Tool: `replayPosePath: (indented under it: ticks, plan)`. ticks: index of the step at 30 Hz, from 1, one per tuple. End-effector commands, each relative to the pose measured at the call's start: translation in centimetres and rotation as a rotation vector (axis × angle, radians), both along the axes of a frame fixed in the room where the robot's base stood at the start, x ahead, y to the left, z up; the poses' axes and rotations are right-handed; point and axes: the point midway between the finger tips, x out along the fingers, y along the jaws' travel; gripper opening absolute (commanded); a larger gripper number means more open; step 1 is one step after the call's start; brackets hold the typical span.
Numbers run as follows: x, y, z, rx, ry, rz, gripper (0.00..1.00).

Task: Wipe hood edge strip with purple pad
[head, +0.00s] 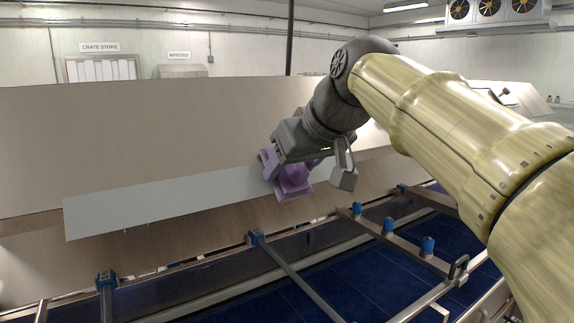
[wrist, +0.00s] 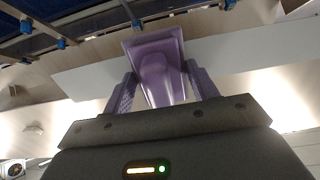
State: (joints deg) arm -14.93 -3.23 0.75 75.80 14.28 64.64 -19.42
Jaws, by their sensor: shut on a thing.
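The hood edge strip (head: 150,205) is a long pale grey band along the lower edge of the metal hood, rising slightly to the right in the head view. It also crosses the wrist view (wrist: 90,82). The purple pad (head: 292,184) is in front of the strip, with its flat plate facing it. My gripper (wrist: 161,72) is shut on the purple pad, with one finger on each side of its tapered grip (wrist: 155,78). The pad hides part of the strip. I cannot tell whether pad and strip touch.
The brown metal hood (head: 150,130) slopes behind the strip. Below it runs a blue conveyor belt (head: 390,275) with metal rails, crossbars and blue clamps (head: 256,237). A slender dark pole (head: 290,40) stands behind the hood. The strip's left length is unobstructed.

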Motion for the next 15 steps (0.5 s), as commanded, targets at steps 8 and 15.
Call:
replayPosePath:
  ticks: [8,15]
  plan:
    - [1.1,-1.8,0.0,-0.001,0.002,-0.004,0.31]
    - [1.3,-2.1,0.0,-0.001,0.001,-0.001,0.31]
